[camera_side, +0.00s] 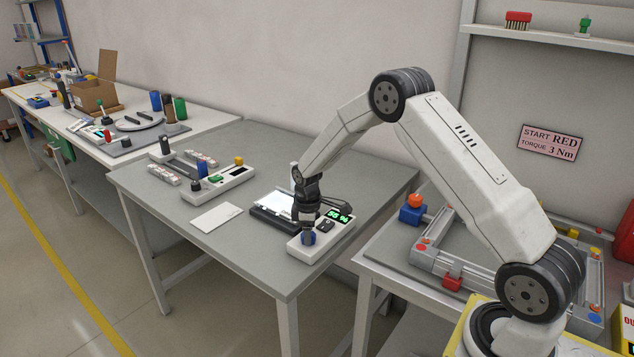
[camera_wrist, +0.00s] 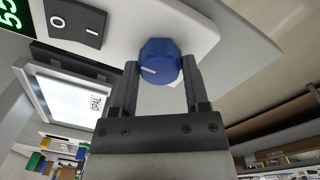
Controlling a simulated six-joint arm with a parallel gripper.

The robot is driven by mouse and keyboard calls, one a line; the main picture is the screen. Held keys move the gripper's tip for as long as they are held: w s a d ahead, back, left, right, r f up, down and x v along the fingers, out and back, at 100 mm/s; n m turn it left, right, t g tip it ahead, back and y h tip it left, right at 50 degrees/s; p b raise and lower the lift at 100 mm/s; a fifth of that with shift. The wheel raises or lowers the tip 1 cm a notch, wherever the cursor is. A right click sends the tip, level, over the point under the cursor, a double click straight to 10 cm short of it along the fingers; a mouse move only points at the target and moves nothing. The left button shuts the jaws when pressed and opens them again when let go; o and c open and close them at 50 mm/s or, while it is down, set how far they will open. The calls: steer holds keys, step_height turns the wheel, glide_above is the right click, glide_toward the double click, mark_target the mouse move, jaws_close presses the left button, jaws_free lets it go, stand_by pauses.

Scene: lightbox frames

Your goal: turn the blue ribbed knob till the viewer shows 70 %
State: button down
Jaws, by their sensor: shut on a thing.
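The blue ribbed knob (camera_side: 308,238) sits on the front end of a white control box (camera_side: 302,253). In the wrist view the knob (camera_wrist: 160,58) is between the two fingers of my gripper (camera_wrist: 160,74), which is shut on it. In the wrist view the display (camera_wrist: 13,22) is cut off. My gripper (camera_side: 307,230) points down in the side view.
A black rocker switch (camera_wrist: 77,20) lies beside the knob on the box. The lit panel (camera_wrist: 66,98) in its dark frame stands close by. A blank white card (camera_side: 216,217) and another control box (camera_side: 222,180) lie to the left on the grey table (camera_side: 262,275).

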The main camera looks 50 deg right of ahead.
steer(key=shift+m, duration=0.5)
steer(key=m, duration=0.8)
steer(key=shift+m, duration=0.3)
stand_by(0.3)
steer(key=shift+c, duration=0.4)
jaws_free()
steer(key=shift+a+r, duration=0.2)
steer(key=shift+r, duration=3.75)
